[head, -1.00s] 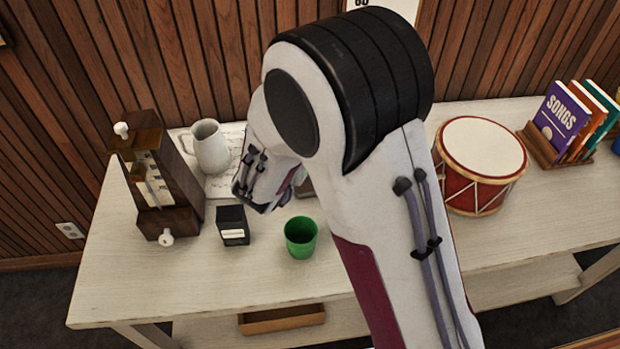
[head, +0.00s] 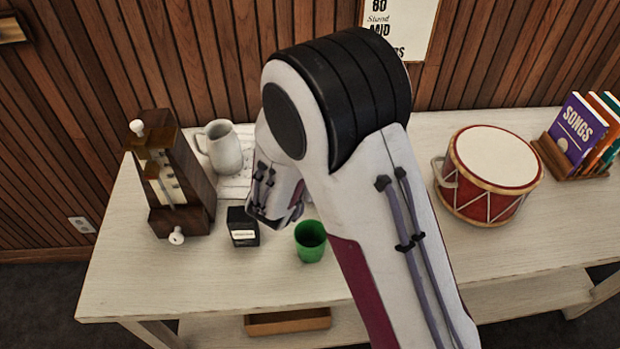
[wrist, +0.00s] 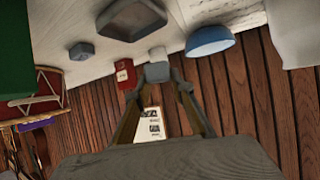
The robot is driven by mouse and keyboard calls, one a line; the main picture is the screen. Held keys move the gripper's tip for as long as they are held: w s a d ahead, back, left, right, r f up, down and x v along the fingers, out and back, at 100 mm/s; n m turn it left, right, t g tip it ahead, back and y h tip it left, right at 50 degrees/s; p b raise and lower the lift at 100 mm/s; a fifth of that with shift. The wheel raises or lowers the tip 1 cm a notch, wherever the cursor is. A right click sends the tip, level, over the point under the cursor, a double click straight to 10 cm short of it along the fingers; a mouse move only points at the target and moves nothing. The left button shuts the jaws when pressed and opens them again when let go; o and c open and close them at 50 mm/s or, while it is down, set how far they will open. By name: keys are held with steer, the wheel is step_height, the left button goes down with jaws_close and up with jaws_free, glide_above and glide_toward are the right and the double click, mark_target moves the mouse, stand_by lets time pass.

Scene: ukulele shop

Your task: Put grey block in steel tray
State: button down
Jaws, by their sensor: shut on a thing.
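The grey block (wrist: 157,72) sits between my fingertips in the wrist view. My gripper (wrist: 158,82) is shut on it. A grey angular tray with a raised rim (wrist: 104,22), which looks like the steel tray, lies beyond the block at the top of the wrist view, apart from it. In the head view my arm hides the tray, the block and my fingertips; only my wrist shows, low over the table behind the green cup.
The green cup (head: 310,242), a black box (head: 242,227), a metronome (head: 176,190) and a pale mug (head: 222,148) stand near my wrist. A drum (head: 495,160) is right. The wrist view shows a blue bowl (wrist: 209,40), a red item (wrist: 123,72) and a small dark grey piece (wrist: 82,51).

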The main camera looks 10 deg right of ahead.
steer(key=shift+f, duration=1.25)
steer(key=shift+f, duration=0.1)
steer(key=shift+f, duration=2)
steer(key=shift+f, duration=0.2)
steer(key=c, duration=1.7)
jaws_free()
steer(key=shift+r, duration=0.1)
